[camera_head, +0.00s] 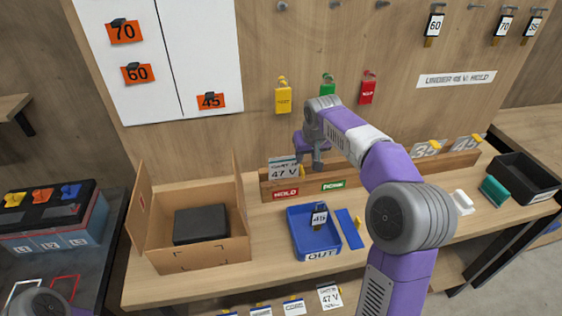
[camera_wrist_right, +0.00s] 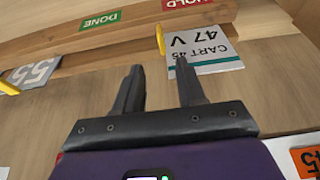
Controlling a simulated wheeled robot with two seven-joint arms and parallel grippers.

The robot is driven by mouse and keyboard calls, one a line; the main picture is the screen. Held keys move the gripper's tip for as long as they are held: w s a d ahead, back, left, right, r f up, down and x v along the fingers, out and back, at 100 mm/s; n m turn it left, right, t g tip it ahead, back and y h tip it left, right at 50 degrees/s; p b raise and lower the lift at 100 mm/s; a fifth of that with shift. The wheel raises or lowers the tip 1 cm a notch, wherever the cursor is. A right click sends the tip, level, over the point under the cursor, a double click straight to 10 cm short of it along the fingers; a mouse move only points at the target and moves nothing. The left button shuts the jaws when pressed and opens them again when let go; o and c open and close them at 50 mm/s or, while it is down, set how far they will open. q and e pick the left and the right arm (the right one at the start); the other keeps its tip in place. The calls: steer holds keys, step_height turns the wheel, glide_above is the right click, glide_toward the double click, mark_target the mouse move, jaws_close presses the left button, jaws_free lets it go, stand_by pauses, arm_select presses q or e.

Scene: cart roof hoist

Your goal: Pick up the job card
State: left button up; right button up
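The job card (camera_head: 284,172), white with a teal stripe and printed CART 45, 47 V, stands at the left part of the wooden rail, above the red HOLD label. A small yellow piece (camera_head: 301,169) is at its right side. My right gripper (camera_head: 310,164) is just right of the card, close to the rail. In the right wrist view the card (camera_wrist_right: 207,62) lies beyond the right fingertip. The fingers (camera_wrist_right: 158,68) are apart with nothing between them. My left gripper is out of view; only part of my left arm shows at the bottom left corner.
The wooden rail (camera_head: 375,173) also holds grey number cards on the right. A blue OUT tray (camera_head: 301,238) with a tag sits in front, beside an open cardboard box (camera_head: 155,262) holding a black block. A black bin (camera_head: 510,180) stands far right. Tagged locks hang behind the rail.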

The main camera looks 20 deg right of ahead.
mark_target(302, 169)
steer(key=x, duration=0.2)
steer(key=b+x, duration=0.1)
steer(key=x, duration=0.1)
steer(key=b+x, duration=0.1)
steer(key=x, duration=0.1)
steer(key=shift+s+a+f, duration=0.2)
steer(key=shift+a+f, duration=0.05)
steer(key=shift+f, duration=0.35)
steer(key=shift+r, duration=0.15)
steer(key=shift+c, duration=0.7)
jaws_close()
